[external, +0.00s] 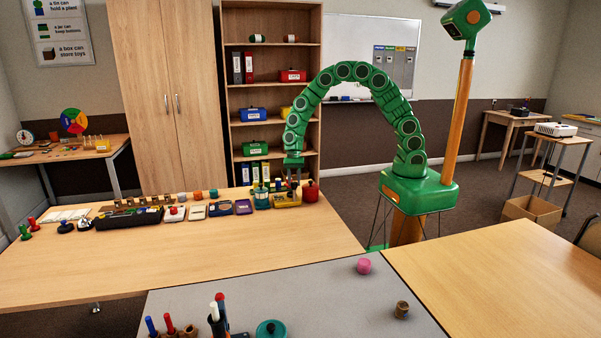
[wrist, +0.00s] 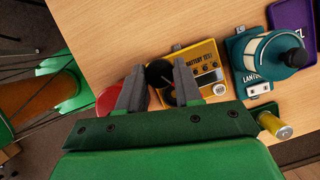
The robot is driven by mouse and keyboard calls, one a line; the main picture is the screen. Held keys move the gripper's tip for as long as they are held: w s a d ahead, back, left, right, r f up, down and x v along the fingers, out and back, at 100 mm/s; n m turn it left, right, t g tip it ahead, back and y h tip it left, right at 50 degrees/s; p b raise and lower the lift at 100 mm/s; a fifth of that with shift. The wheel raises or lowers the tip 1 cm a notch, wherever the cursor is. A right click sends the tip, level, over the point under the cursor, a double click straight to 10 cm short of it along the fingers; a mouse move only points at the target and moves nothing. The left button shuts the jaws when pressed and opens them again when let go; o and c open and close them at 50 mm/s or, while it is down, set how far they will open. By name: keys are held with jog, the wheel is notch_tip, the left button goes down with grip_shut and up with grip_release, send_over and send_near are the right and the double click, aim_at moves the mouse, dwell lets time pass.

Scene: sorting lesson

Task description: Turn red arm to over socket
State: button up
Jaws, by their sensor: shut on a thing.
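A yellow battery tester (wrist: 205,60) lies under my gripper (wrist: 158,78) in the wrist view, with a small meter and a white round piece (wrist: 219,89) on its face. It also shows in the external view (external: 285,201) near the table's far edge. A black round knob (wrist: 159,73) stands between my two fingers at the tester's left side, and the fingers are closed about it. In the external view my gripper (external: 294,179) points down at the tester. I cannot make out a red arm or a socket clearly; the fingers hide part of the tester.
A red round container (wrist: 108,98) sits left of the tester, close to my left finger. A teal lantern (wrist: 275,52) stands to the right, with a purple tray (wrist: 290,16) beyond. A gold battery (wrist: 275,125) lies near my gripper's right end. The front of the wooden table (external: 150,262) is clear.

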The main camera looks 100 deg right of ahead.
jog(key=m+t, duration=0.1)
jog(key=m, duration=0.4)
jog(key=shift+s+t+h, duration=0.15)
jog(key=shift+t+h, duration=0.25)
jog(key=shift+m, duration=0.3)
jog(key=o, duration=1)
jog(key=v, duration=0.7)
jog(key=shift+s+r, duration=0.1)
jog(key=shift+r, duration=0.25)
